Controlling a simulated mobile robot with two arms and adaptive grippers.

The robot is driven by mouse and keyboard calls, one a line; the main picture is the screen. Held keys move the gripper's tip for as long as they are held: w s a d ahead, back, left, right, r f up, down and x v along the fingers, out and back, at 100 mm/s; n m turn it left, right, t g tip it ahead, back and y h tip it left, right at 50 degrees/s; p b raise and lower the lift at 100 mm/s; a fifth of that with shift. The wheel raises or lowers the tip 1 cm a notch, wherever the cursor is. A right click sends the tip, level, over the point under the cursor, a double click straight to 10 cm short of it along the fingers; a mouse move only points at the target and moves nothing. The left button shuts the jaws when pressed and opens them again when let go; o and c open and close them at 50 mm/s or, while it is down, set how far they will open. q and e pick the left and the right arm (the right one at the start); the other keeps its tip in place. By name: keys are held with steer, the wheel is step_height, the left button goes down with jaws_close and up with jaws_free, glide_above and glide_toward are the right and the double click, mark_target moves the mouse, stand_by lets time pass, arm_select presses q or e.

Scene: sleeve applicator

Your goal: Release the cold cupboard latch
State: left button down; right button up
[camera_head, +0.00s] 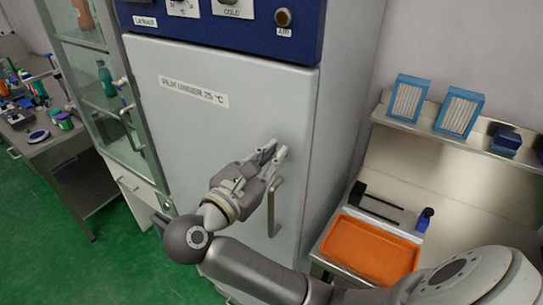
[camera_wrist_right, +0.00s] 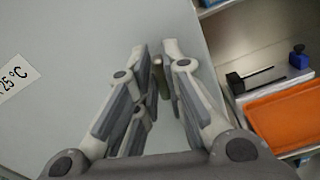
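The cold cupboard (camera_head: 225,130) is a tall grey unit with a blue top panel. Its door looks shut and bears a label reading "FILM UNDER 25 °C". A vertical grey bar handle (camera_head: 274,208) is on the door's right side. My right gripper (camera_head: 273,153) is at the door, by the handle's upper end. In the right wrist view, the handle (camera_wrist_right: 158,73) shows end-on between the fingertips (camera_wrist_right: 155,48), with gaps beside it. The fingers are apart; contact is not clear. No separate latch part can be made out. My left gripper is out of view.
An orange tray (camera_head: 370,250) lies on the bench to the right, below a shelf with two blue-framed filters (camera_head: 407,98). A glass-doored cabinet (camera_head: 100,85) stands left of the cupboard. A cluttered desk (camera_head: 50,140) is at far left. Green floor (camera_head: 50,260) is clear.

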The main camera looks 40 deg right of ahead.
jaws_close()
steer(key=shift+f+b, duration=0.15)
steer(key=shift+b, duration=0.35)
steer(key=n+b, duration=0.1)
steer(key=b, duration=0.2)
steer(key=shift+f, duration=0.1)
steer(key=shift+w+n, duration=0.1)
steer(key=shift+n, duration=0.4)
steer(key=shift+r+n, duration=0.3)
steer(key=shift+n, duration=0.2)
steer(key=o, duration=0.6)
jaws_free()
steer(key=shift+o, duration=0.2)
